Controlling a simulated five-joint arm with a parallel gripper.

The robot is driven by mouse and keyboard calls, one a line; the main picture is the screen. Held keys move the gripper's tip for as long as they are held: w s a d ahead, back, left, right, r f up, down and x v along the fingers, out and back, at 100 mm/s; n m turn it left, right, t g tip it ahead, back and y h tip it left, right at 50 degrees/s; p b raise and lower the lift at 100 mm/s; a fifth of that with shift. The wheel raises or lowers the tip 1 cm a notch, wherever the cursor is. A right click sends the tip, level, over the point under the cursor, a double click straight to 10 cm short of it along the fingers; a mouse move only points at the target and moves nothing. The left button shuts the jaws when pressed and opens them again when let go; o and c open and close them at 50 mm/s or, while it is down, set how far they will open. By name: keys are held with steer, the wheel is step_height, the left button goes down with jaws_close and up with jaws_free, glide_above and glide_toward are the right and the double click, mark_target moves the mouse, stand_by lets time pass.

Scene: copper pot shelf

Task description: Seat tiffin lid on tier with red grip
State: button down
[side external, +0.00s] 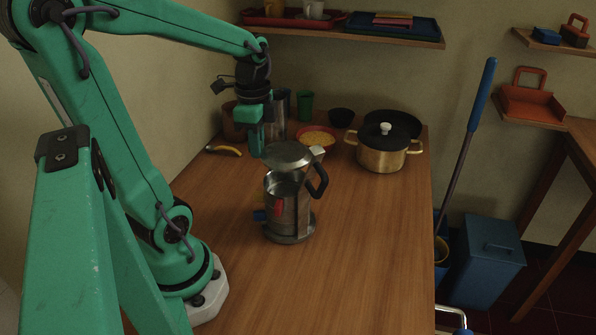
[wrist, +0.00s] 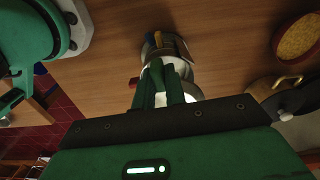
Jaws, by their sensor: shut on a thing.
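The round silver tiffin lid (side external: 289,154) is above the silver tier in the side view, with a gap between them at the left. My gripper (side external: 257,152) is at the lid's left edge, shut on it. The tier (side external: 285,190) stands upright on the table, and its red grip (side external: 277,207) faces the camera. In the wrist view my gripper (wrist: 166,84) points at the metal stack, with the red grip (wrist: 134,82) to its left. The fingers hide part of the lid there, so its exact contact with the tier cannot be told.
A black handle (side external: 319,180) stands close to the tier's right side. The table's (side external: 360,240) front and right are clear.

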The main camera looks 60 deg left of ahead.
steer(key=shift+f, duration=0.25)
steer(key=shift+f, duration=2.95)
steer(key=c, duration=1.4)
jaws_free()
steer(key=shift+o, duration=0.2)
steer(key=shift+r, duration=0.1)
steer(key=shift+r, duration=3.75)
steer(key=shift+d, duration=0.15)
